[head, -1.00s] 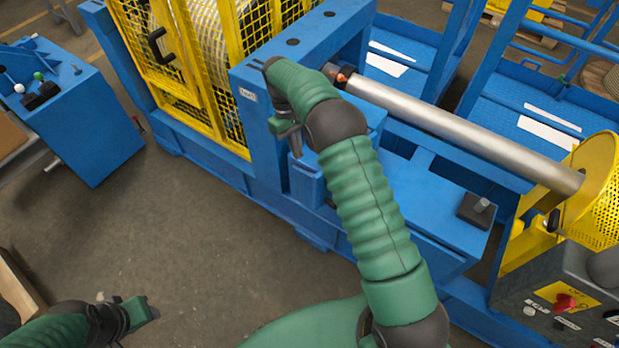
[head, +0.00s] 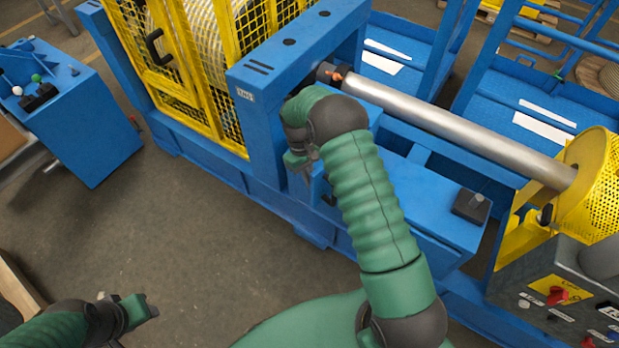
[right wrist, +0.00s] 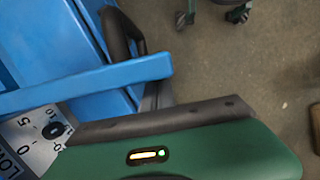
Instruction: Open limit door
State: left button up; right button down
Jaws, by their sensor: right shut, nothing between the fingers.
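My right gripper (head: 301,163) is shut and empty, pointing down beside the small blue box (head: 313,190) on the front of the blue machine frame. Whether the fingers touch the handle cannot be told. No label in view reads limit door, and no door on the box is seen open. My left gripper (head: 140,307) is at the lower left over the floor, away from the machine; its jaw gap is unclear.
A yellow mesh guard (head: 190,75) with a black handle (head: 153,47) is at the upper left. A steel shaft (head: 450,130) runs right to a yellow guard (head: 590,195). A blue console (head: 75,120) stands left. The floor between is clear. A dial plate (right wrist: 38,140) shows beside my wrist.

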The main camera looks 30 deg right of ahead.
jog(key=shift+w+f, duration=0.1)
jog(key=shift+s+p, duration=0.3)
jog(key=shift+s, duration=0.15)
jog(key=s+d+n+p, duration=0.2)
jog(key=s+n, duration=0.1)
jog(key=s, duration=0.2)
jog(key=s+d+n+h+p, duration=0.1)
jog(key=s+d+n+p, duration=0.1)
jog(key=s, duration=0.4)
jog(key=shift+n+t+p, duration=0.3)
jog(key=shift+n+p, duration=0.15)
jog(key=shift+n, duration=0.15)
jog(key=shift+a, duration=0.1)
